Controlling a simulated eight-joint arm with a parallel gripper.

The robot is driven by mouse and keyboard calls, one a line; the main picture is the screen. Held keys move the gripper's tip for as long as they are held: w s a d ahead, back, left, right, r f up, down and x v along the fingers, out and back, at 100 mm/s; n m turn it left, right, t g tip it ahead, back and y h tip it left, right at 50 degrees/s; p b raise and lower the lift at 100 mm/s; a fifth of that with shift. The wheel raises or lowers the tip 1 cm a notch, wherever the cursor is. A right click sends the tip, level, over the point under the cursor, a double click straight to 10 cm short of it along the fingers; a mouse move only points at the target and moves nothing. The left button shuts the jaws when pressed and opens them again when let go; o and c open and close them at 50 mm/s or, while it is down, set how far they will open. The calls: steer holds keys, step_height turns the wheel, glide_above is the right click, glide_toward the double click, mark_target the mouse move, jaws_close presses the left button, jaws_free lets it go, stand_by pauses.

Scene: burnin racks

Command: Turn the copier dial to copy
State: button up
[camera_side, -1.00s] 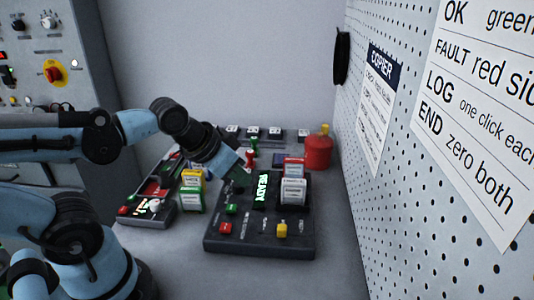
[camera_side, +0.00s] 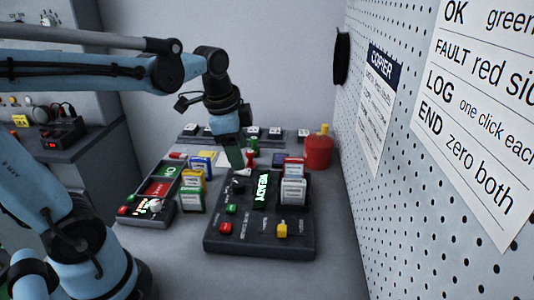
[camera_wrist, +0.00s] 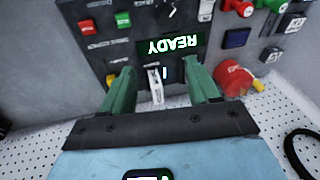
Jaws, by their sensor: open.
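The copier (camera_side: 228,245) is a dark box with a green lit READY display (camera_side: 261,190); the display is upside down in the wrist view (camera_wrist: 170,45). A small dial with a white pointer (camera_side: 243,172) seems to sit at the copier's back left, beside the display. It is partly cut off at the top edge in the wrist view (camera_wrist: 165,10), and its setting is unreadable. My gripper (camera_side: 236,160) points down above the back left of the copier, close to the dial in the side view. Its green fingers (camera_wrist: 161,85) are apart with nothing held.
White and red cards (camera_side: 292,190) stand at the copier's right. Red, green and yellow buttons (camera_side: 282,230) are at its front. A red canister (camera_side: 318,153) stands behind, near the perforated wall. A second panel (camera_side: 150,208) and colored cards (camera_side: 192,200) are at left.

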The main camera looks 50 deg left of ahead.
mark_target(238, 184)
steer(key=w+a+m+g, duration=0.2)
steer(key=a+m+g, duration=0.1)
steer(key=a+m, duration=0.15)
steer(key=shift+m, duration=0.45)
steer(key=f, duration=1.2)
steer(key=shift+w+d, duration=0.1)
steer(key=shift+d, duration=0.1)
steer(key=c, duration=1)
steer(key=shift+r, duration=0.1)
